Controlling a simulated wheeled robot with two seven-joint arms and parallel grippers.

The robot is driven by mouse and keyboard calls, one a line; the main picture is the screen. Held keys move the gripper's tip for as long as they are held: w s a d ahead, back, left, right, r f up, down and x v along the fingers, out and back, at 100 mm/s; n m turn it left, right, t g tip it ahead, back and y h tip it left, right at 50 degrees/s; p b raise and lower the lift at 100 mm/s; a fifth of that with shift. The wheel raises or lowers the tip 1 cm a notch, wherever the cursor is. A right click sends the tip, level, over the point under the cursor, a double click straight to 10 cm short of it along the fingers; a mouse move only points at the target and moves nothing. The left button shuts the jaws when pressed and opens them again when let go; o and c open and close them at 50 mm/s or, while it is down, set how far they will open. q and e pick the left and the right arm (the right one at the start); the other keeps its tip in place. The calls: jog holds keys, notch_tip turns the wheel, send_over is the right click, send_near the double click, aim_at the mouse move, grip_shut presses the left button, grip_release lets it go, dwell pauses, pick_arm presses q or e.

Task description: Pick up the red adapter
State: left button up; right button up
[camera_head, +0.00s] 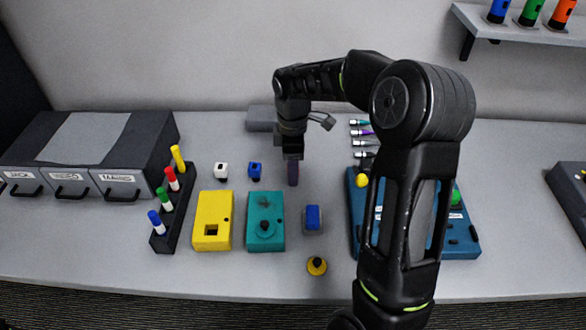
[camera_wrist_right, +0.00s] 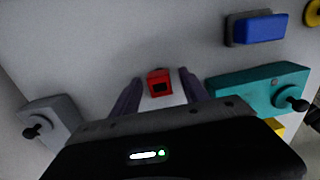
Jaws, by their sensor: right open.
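The red adapter (camera_wrist_right: 159,82) is a small red block with a dark socket. In the right wrist view it lies on the table between the two purple fingers of my right gripper (camera_wrist_right: 158,92), which are apart, with gaps beside it. In the head view my right gripper (camera_head: 292,174) points down behind the teal box, and the red adapter is hidden there. I cannot tell whether the fingertips are at the adapter's height or above it. My left gripper does not show in either view.
A teal box (camera_head: 278,206), yellow box (camera_head: 226,206) and blue-topped grey block (camera_head: 313,217) stand in front. White (camera_head: 221,169) and blue (camera_head: 255,168) adapters lie to the left. A grey box (camera_head: 260,119) stands behind. A blue board (camera_head: 459,244) is at right.

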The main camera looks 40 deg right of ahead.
jog(key=shift+f, duration=0.2)
jog(key=shift+c, duration=0.3)
grip_shut()
dwell(0.5)
